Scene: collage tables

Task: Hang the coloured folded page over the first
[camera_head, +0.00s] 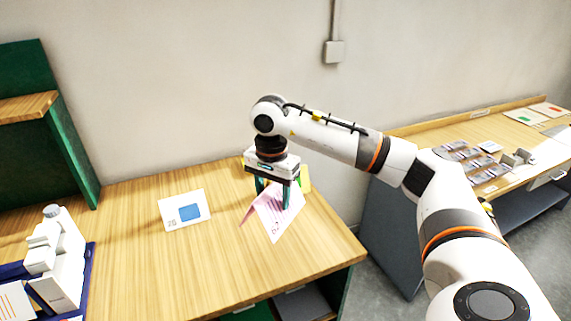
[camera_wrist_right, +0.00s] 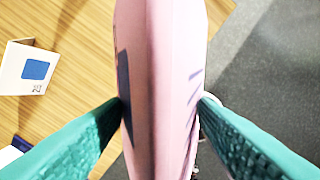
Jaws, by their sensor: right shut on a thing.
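My right gripper (camera_head: 274,188) points down over the right part of the wooden table and is shut on a pink folded page (camera_head: 280,213). The page hangs like a tent below the fingers, with dark marks on its face. In the right wrist view the pink page (camera_wrist_right: 160,90) stands between the two teal fingers, its fold toward the camera. A white folded page (camera_head: 185,210) with a blue square stands on the table to the left, apart from the pink one. Whether the pink page touches anything beneath is hidden. My left gripper is not in view.
A yellow thing (camera_head: 305,178) is partly hidden behind my right gripper. A white device (camera_head: 55,262) stands on a blue tray (camera_head: 89,262) at the front left. A green shelf unit (camera_head: 75,150) is at the back left. Another table (camera_head: 400,132) with small items is at right.

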